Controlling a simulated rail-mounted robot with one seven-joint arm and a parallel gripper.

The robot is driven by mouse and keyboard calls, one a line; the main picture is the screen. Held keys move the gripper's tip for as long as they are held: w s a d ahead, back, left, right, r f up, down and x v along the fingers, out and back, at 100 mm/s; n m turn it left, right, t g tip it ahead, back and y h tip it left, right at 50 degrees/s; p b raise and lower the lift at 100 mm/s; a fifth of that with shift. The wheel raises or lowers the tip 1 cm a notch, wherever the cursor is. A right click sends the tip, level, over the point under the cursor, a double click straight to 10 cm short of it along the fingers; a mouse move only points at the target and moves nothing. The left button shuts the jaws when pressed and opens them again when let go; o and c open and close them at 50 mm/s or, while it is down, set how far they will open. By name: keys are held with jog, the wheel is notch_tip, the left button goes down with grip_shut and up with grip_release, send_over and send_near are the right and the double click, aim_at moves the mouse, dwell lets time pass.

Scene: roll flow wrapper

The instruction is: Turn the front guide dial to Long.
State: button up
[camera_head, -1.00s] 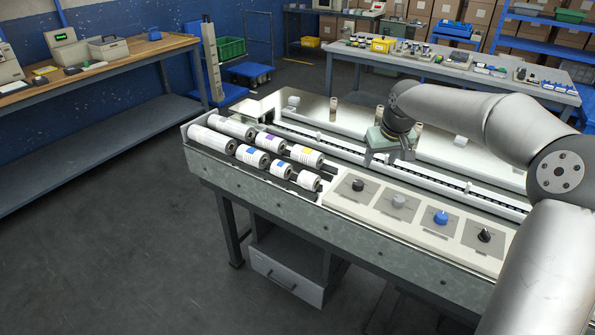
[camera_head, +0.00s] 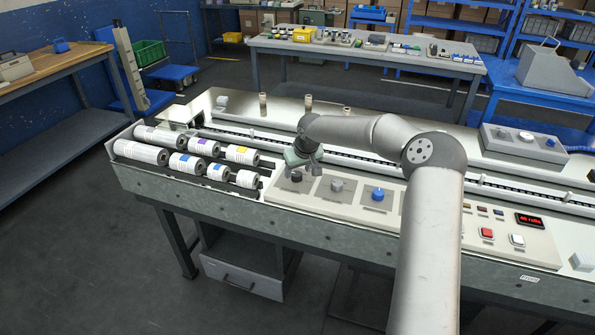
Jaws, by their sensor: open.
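The front panel (camera_head: 262,201) carries a row of dials on square plates: a black dial (camera_head: 296,176) at the left, a grey dial (camera_head: 336,185) beside it and a blue dial (camera_head: 378,194) further right. Their labels are too small to read, so I cannot tell which is the front guide dial or where any pointer stands. My gripper (camera_head: 303,167) is open and empty, just above and behind the black dial. I cannot tell whether it touches it. My arm hides the panel right of the blue dial.
Several printed rolls (camera_head: 187,165) lie on rollers left of the panel. A long guide rail (camera_head: 370,165) runs behind the dials. A red button (camera_head: 487,233), a white button (camera_head: 517,240) and a red display (camera_head: 530,220) sit at right. A grey box with knobs (camera_head: 524,146) stands at the back right.

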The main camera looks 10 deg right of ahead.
jog(key=shift+x, duration=1.05)
jog(key=c, duration=1)
jog(key=shift+o, duration=0.2)
